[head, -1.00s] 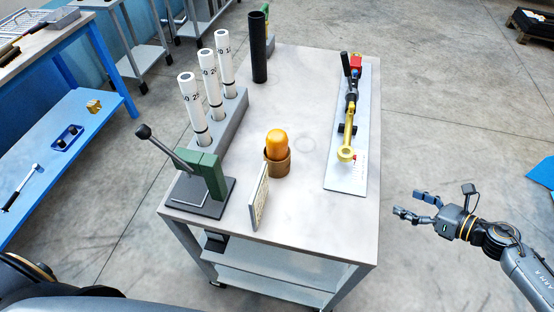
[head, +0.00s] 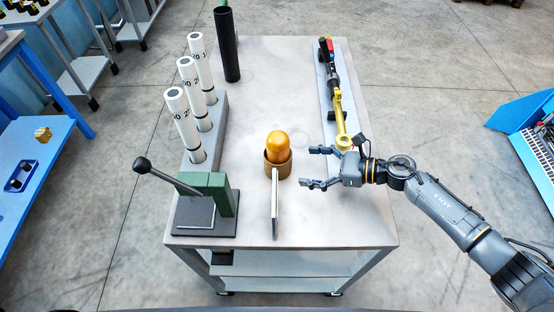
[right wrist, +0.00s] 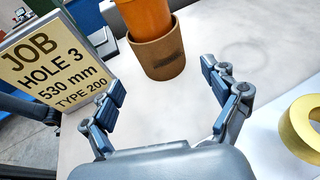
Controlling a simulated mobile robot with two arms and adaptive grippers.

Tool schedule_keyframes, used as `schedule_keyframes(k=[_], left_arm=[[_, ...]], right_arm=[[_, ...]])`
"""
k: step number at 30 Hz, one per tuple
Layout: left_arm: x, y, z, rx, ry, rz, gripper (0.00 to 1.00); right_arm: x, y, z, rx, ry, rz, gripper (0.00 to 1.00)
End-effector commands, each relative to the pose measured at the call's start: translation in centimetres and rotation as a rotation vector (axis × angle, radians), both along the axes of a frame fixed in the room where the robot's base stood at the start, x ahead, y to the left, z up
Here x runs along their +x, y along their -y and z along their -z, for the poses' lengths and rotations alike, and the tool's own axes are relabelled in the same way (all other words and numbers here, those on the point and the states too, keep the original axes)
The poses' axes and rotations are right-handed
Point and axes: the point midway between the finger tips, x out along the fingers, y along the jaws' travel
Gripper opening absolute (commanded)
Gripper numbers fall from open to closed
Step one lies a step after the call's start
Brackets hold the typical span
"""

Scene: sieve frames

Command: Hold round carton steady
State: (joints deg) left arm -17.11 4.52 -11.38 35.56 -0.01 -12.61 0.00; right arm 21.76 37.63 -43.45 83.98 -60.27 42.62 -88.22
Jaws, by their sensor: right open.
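The round carton, a short brown cup (head: 278,174), stands upright on the grey table with a rounded orange piece (head: 278,147) sticking up from it. My right gripper (head: 310,168) is open and empty, just right of the carton, fingers pointing at it. In the right wrist view the carton (right wrist: 160,60) is ahead of the spread fingers (right wrist: 161,80), apart from them as far as I can tell. The orange piece's top is cut off there. My left gripper is not in view.
A job card (right wrist: 55,65) reading "HOLE 3, 530 mm, TYPE 200" stands close in front of the carton. A green lever press (head: 207,195) and a rack with white tubes (head: 186,125) are at left. A yellow-ended tool (head: 340,120) lies on a panel at right.

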Motion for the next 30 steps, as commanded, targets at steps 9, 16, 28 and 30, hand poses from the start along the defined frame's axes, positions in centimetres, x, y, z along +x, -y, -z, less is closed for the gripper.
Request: schedule_keyframes(k=[9, 16, 28, 30], left_arm=[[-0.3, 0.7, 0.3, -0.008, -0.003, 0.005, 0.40], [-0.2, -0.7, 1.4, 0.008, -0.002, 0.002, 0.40], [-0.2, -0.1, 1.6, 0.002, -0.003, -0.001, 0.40], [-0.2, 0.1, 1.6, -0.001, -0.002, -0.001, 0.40]], right_arm=[[1.3, -4.5, 1.7, 0.003, 0.001, -0.002, 0.87], [2.0, -6.5, 2.3, 0.001, 0.001, -0.001, 0.87], [2.3, -7.2, 2.3, 0.000, -0.001, 0.000, 0.87], [2.2, -7.2, 2.3, 0.000, -0.001, 0.000, 0.83]])
